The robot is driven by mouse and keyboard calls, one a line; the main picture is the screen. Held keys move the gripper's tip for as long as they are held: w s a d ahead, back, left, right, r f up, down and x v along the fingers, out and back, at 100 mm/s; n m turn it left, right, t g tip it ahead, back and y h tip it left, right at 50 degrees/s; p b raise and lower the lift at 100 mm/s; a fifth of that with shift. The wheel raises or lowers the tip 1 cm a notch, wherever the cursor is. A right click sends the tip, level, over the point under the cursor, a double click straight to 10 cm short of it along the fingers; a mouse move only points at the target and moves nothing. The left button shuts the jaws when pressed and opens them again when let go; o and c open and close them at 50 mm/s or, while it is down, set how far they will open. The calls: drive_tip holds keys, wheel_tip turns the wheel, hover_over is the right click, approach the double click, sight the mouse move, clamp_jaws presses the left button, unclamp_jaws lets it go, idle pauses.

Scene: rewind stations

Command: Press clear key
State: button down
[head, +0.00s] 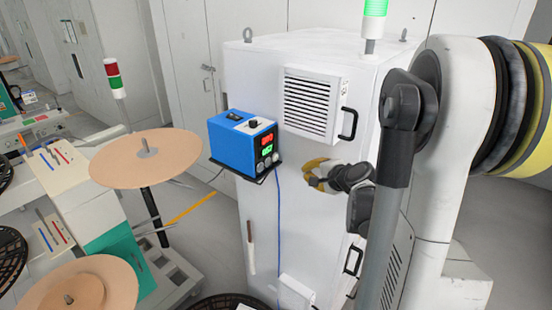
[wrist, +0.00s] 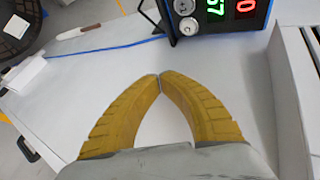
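A blue control box (head: 232,142) sits on a small black shelf on the front of a white cabinet. Its dark front has a red and a green display and round knobs or keys. I cannot tell which control is the clear key; no label is readable. My gripper (head: 309,177) is right of the box and apart from it. Its yellow fingers (wrist: 160,76) meet at the tips, with nothing between them.
The white cabinet (head: 310,215) has a louvred vent (head: 312,103) and black handles. A blue cable (head: 278,230) hangs down from the box. A round tan disc (head: 146,158) on a stand is to the left. Cabinet face between gripper and box looks clear.

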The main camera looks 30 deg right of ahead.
approach(277, 161)
drive_tip(key=w+d+f, duration=0.2)
drive_tip(key=f, duration=0.1)
drive_tip(key=shift+w, duration=0.15)
drive_tip(key=shift+w+a, duration=0.35)
drive_tip(key=shift+w, duration=0.5)
idle(0.6)
drive_tip(key=shift+w+a, duration=0.15)
drive_tip(key=shift+w, duration=0.25)
drive_tip(key=shift+w+a, duration=0.1)
drive_tip(key=shift+w, duration=0.3)
idle(0.6)
drive_tip(key=shift+s+b, duration=0.15)
drive_tip(key=shift+b, duration=0.15)
drive_tip(key=shift+s+d, duration=0.2)
drive_tip(key=shift+s, duration=0.45)
